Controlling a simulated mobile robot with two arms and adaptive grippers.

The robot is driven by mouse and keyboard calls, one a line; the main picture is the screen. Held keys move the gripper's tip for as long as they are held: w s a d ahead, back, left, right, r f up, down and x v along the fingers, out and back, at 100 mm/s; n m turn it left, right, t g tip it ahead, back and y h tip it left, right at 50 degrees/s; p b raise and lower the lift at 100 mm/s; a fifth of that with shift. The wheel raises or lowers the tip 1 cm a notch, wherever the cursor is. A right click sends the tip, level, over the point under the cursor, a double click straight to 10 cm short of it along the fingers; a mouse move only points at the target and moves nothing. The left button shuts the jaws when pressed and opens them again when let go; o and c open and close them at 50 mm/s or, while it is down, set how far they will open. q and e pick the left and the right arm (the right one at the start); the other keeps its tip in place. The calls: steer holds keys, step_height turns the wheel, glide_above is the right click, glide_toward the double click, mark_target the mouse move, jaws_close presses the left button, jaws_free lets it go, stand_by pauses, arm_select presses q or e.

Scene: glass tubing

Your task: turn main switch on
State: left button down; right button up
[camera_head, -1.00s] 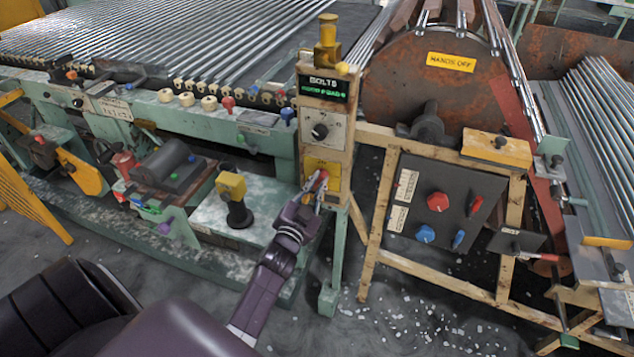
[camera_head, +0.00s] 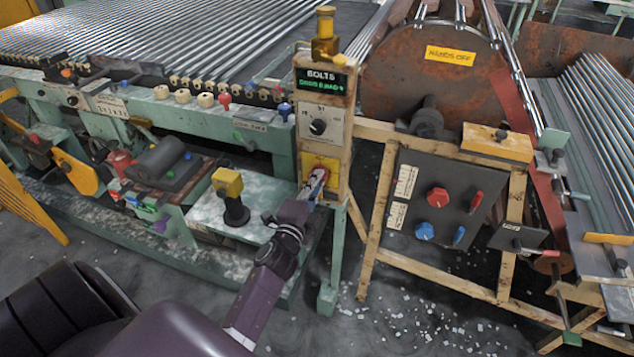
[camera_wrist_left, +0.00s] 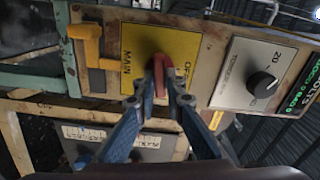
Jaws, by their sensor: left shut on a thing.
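The main switch is a red handle (camera_wrist_left: 160,76) on a yellow plate (camera_wrist_left: 185,46) marked MAIN and OFF in the left wrist view. In the head view the yellow plate (camera_head: 328,164) sits low on the wooden control post, below a dial. My left gripper (camera_wrist_left: 158,98) has its fingers on both sides of the red handle and is shut on it. In the head view my left gripper (camera_head: 317,184) reaches up to the plate and hides most of the handle. My right gripper is in neither view.
A dark panel (camera_head: 445,205) with red and blue knobs stands to the right.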

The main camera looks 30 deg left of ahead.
arm_select(q)
steer(key=shift+f+m, duration=0.15)
steer(key=shift+m, duration=0.85)
steer(key=c, duration=2)
jaws_free()
steer(key=v, duration=1.2)
